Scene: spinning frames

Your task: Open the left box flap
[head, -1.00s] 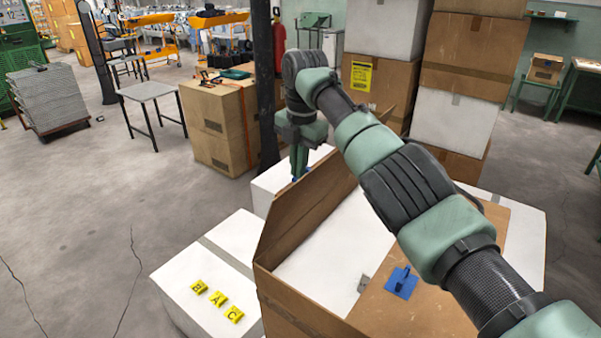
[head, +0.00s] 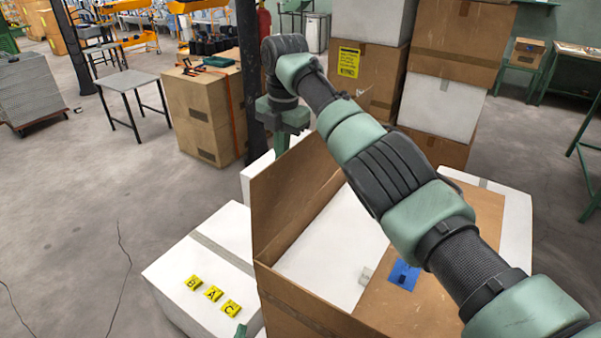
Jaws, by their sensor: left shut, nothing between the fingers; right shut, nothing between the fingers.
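The large brown cardboard box (head: 296,312) stands open on its left side in the head view. Its left flap (head: 290,195) stands raised, close to upright, along the left edge. The right flap (head: 385,308) lies flat over the right part and carries a blue handle (head: 404,275). My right gripper (head: 281,142) is beyond the left flap's top edge. It is shut and empty, with its fingertips partly hidden by the flap. Only a small green tip of my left gripper (head: 240,331) shows at the bottom edge, left of the box; it is shut and empty.
A white box (head: 180,272) with yellow letter tags (head: 212,294) stands left of the brown box. Stacked boxes (head: 440,95) stand behind it. A dark post (head: 247,75) and brown cartons (head: 203,110) stand at the back.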

